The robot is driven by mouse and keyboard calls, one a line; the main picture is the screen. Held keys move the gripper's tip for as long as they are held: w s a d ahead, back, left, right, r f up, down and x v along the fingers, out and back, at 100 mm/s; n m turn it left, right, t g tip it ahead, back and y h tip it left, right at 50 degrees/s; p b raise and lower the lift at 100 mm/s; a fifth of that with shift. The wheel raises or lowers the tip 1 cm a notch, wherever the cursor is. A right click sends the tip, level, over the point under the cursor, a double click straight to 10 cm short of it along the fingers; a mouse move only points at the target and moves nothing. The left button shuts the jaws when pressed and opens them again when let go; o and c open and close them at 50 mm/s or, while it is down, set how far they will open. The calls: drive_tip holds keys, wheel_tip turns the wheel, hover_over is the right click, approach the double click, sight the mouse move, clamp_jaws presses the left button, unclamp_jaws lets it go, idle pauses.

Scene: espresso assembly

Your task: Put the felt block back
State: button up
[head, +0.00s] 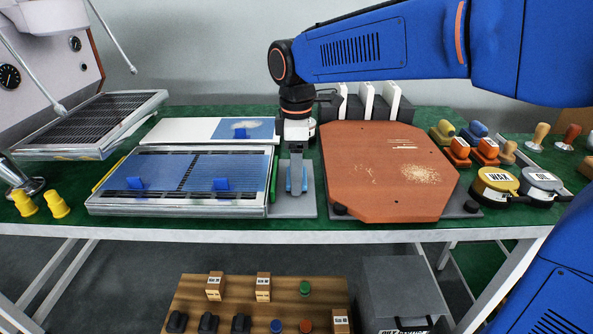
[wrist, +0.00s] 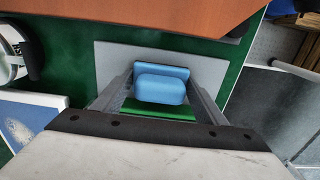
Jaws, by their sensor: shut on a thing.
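My gripper (head: 296,188) points down over a grey flat plate (head: 306,205), between the metal trays and the reddish-brown board. It is shut on a light blue block (wrist: 160,88), which I take to be the felt block. The block sits between the two fingers in the wrist view, with a rounded part nearer the camera and a wider strip behind it. In the head view the fingers mostly hide the block (head: 304,179). The block is over or on the grey plate; I cannot tell whether it touches it.
The reddish-brown board (head: 385,185) lies right of the plate, with pale crumbs on it. Wax (head: 495,180) and oil (head: 540,180) tins stand further right, with several coloured blocks (head: 460,148) behind. A metal tray with blue sheets (head: 180,205) is close on the left.

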drive_tip(key=shift+f, duration=0.1)
drive_tip(key=o, duration=1.1)
wheel_tip(320, 180, up, 12)
drive_tip(key=shift+r, duration=0.15)
